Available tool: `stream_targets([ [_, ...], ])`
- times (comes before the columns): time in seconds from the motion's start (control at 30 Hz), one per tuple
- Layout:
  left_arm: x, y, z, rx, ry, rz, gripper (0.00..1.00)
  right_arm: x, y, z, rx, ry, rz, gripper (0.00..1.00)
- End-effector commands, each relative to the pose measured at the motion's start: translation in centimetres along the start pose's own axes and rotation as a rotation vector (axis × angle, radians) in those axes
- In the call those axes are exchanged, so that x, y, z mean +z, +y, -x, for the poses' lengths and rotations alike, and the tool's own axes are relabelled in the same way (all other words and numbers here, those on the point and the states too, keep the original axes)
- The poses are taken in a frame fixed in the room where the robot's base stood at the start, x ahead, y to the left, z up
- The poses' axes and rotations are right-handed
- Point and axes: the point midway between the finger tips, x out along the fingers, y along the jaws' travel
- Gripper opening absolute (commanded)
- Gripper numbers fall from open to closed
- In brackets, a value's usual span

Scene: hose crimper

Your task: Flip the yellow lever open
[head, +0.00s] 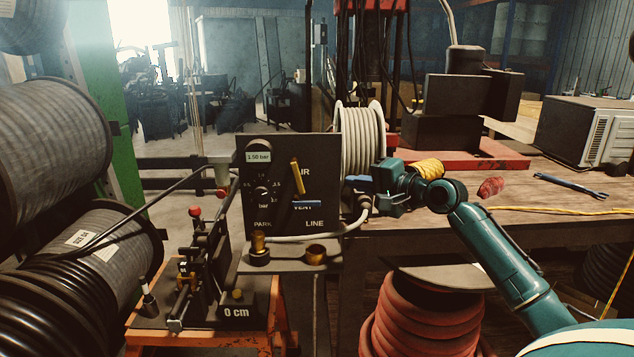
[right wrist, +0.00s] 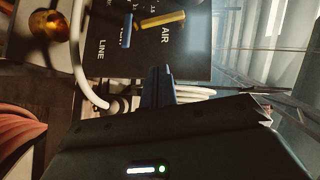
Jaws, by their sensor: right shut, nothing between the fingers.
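The yellow lever (head: 297,177) stands nearly upright, slightly tilted, on the dark control panel (head: 258,213), beside the AIR label. In the right wrist view the yellow lever (right wrist: 162,19) shows near the top. A blue lever (head: 306,203) lies roughly level below it, by the VENT label; it also shows in the right wrist view (right wrist: 126,31). My right gripper (head: 349,181) is at the panel's right edge, its fingers pointing left. Its fingers (right wrist: 161,72) are together, empty and apart from the yellow lever. My left gripper is not in view.
A white hose reel (head: 361,137) stands behind the panel's right side. A white hose (head: 330,234) runs below the panel near brass fittings (head: 316,254). A crimper (head: 200,265) stands at lower left. The wooden bench (head: 560,212) is at right.

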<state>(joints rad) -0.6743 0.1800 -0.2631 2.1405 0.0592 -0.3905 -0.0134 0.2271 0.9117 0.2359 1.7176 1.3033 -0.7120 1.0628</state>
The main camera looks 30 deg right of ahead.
Motion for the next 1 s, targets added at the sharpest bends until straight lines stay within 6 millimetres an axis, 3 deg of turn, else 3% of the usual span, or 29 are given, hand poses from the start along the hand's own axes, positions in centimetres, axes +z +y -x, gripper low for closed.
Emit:
stream_targets([
  [0.4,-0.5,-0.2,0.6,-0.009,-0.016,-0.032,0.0,0.1,-0.3,-7.8,-0.002,-0.001,-0.001,0.0],
  [0.63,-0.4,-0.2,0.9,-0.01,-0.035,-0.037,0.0,2.4,-0.1,-9.7,0.0,0.0,0.0,0.0],
  [1.0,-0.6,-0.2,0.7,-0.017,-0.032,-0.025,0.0,2.9,0.1,-10.2,0.001,0.0,0.001,0.0],
])
